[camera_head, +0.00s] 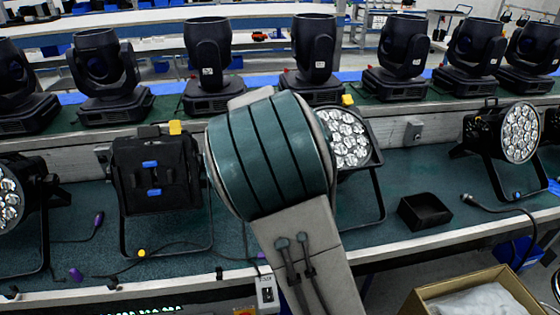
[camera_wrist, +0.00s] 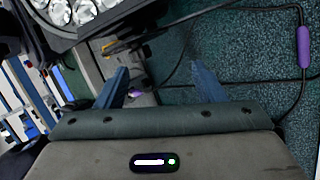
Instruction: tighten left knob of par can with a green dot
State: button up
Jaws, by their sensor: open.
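Several black par cans stand on the green bench: one at the left edge (camera_head: 10,200), one seen from behind (camera_head: 155,180) with a yellow dot at its foot, one partly hidden behind my arm (camera_head: 348,140), and one at the right (camera_head: 518,133) with a blue dot. I cannot make out a green dot in either view. My gripper (camera_wrist: 162,82) is open and empty in the wrist view, its two blue fingers over the bench. A par can's lens (camera_wrist: 75,10) shows at the upper left, apart from the fingers. My arm hides the gripper in the head view. No knob is clearly seen beside it.
A row of black moving-head lights (camera_head: 208,65) stands behind. Cables lie on the bench, one with a purple connector (camera_wrist: 303,45). A cardboard box (camera_head: 475,292) is at the lower right.

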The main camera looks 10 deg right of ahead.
jog(key=w+a+n+t+h, duration=0.1)
jog(key=w+a+n, duration=0.2)
jog(key=w, duration=0.1)
jog(key=p+x, duration=0.1)
jog(key=x, duration=1.3)
jog(key=shift+w+a, duration=0.1)
jog(key=shift+w, duration=0.15)
jog(key=shift+a, duration=0.1)
jog(key=c, duration=1)
